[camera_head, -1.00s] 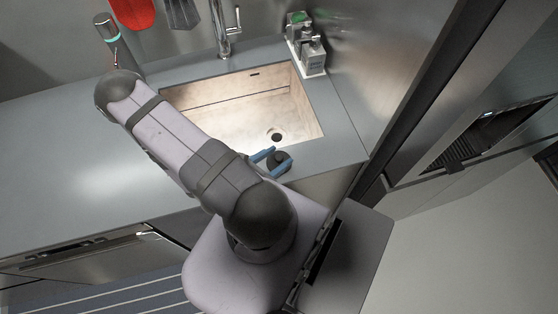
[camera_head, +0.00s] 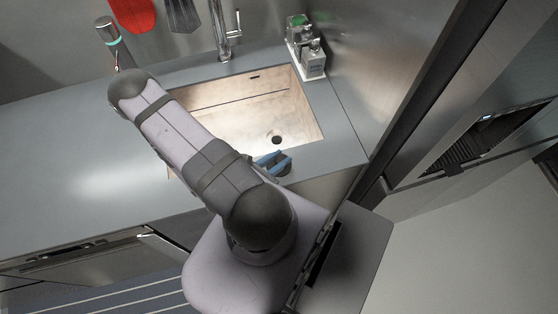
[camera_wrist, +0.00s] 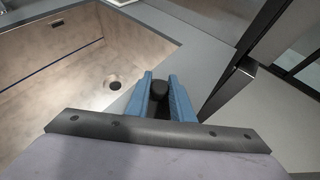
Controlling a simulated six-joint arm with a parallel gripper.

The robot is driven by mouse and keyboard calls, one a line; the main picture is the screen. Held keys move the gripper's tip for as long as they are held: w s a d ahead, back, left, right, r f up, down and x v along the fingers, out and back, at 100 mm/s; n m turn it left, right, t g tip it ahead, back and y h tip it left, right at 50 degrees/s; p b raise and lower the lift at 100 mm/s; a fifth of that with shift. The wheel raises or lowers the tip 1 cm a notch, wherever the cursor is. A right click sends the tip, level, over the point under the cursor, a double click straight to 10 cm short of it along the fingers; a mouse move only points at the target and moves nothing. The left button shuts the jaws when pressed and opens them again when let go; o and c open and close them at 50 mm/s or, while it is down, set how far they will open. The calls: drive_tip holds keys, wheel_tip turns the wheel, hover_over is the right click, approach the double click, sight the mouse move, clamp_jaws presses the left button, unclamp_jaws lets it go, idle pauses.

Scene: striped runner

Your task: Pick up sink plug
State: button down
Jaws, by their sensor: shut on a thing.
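The sink plug (camera_wrist: 159,90) is a dark, round-topped piece seen between the two blue fingers of my gripper (camera_wrist: 160,84) in the wrist view. My gripper is shut on it. In the head view the blue fingers (camera_head: 272,160) are at the front right edge of the sink, over the grey counter, and the dark plug (camera_head: 284,170) shows partly beside them. The fingers hide much of it. I cannot tell whether it is clear of the counter.
The sink (camera_head: 238,112) lies just behind my gripper, with its drain hole (camera_head: 277,139) open. Soap bottles (camera_head: 312,58) stand in a caddy at the back right corner. A tap (camera_head: 226,40) rises behind the sink. Clear counter (camera_head: 80,170) stretches to the left.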

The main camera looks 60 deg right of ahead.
sight(277, 160)
drive_tip(key=shift+r, duration=0.2)
wheel_tip(277, 160, up, 4)
drive_tip(key=p, duration=0.3)
drive_tip(key=shift+f, duration=0.2)
drive_tip(key=shift+w+a+f, duration=0.1)
drive_tip(key=shift+a+f, duration=0.1)
drive_tip(key=shift+a, duration=0.05)
drive_tip(key=w+a, duration=0.3)
drive_tip(key=a, duration=1.4)
drive_tip(key=shift+w, duration=0.15)
